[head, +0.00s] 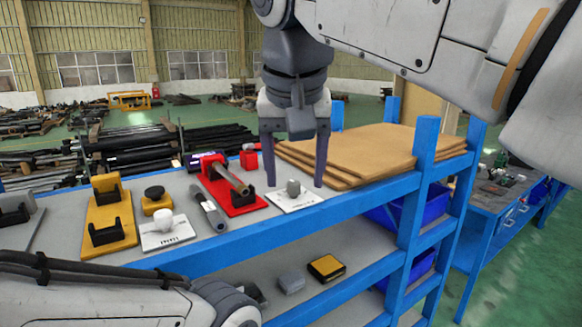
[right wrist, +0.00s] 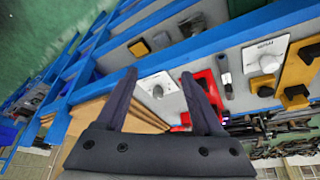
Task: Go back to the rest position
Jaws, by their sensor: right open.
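My right gripper (head: 294,184) hangs fingers-down over the shelf's top deck, open, with nothing between its fingers. Its fingers also show in the right wrist view (right wrist: 159,74). In the head view its fingers frame a white plate with a grey knob (head: 293,188); I cannot tell the exact height above it. Left of that is a red stand (head: 245,206) with a rod (head: 228,176) lying on it. Beside it lies a loose grey cylinder (head: 207,208). Further left are a white plate with a white knob (head: 166,224) and a yellow stand (head: 97,240). My left gripper is out of view.
The blue shelf rail (head: 290,228) runs along the front, with a post (head: 418,190) at right. Stacked brown boards (head: 350,152) lie right of the gripper. A yellow block (head: 152,207) and red block (head: 249,160) stand on the deck. Small blocks (head: 291,282) sit below.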

